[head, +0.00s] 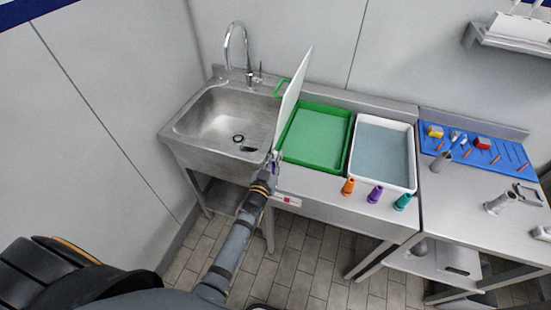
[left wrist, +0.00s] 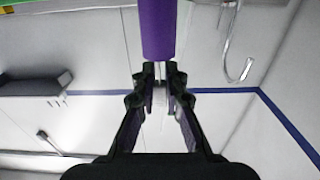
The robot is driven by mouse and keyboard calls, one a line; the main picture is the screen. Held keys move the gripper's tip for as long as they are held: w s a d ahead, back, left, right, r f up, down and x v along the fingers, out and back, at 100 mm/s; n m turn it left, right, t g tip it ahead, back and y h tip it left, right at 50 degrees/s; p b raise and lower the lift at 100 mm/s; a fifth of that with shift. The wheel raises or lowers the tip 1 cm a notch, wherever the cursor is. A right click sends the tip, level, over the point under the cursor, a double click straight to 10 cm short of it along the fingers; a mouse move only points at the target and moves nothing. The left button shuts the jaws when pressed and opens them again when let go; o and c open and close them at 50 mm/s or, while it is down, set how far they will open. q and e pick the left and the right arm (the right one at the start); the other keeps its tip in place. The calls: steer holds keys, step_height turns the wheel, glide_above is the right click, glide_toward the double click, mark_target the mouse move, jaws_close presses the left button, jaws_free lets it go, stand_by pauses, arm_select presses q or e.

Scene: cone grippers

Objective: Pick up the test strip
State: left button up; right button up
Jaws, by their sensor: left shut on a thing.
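My left gripper (head: 273,158) is at the front edge of the counter, between the sink and the green tray. In the left wrist view the gripper (left wrist: 158,72) is shut at its fingertips on a thin pale strip (left wrist: 160,100). A purple, rod-like piece (left wrist: 158,30) shows just beyond the fingertips, in line with the strip. I take this strip to be the test strip, though its far end is out of the picture. In the head view the strip is too small to make out. My right gripper is not in view.
A sink (head: 225,122) lies left of an upright white panel (head: 292,95). A green tray (head: 313,162) and a water-filled white tray (head: 410,187) are right of it. Orange (head: 348,187), purple (head: 375,194) and teal (head: 402,202) cones stand in front. A blue mat (head: 440,121) holds small items.

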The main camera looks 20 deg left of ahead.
arm_select(q)
steer(key=shift+r, duration=0.2)
step_height(320, 180, up, 10)
steer(key=p, duration=0.7)
steer(key=shift+f, duration=0.15)
steer(key=shift+f, duration=0.1)
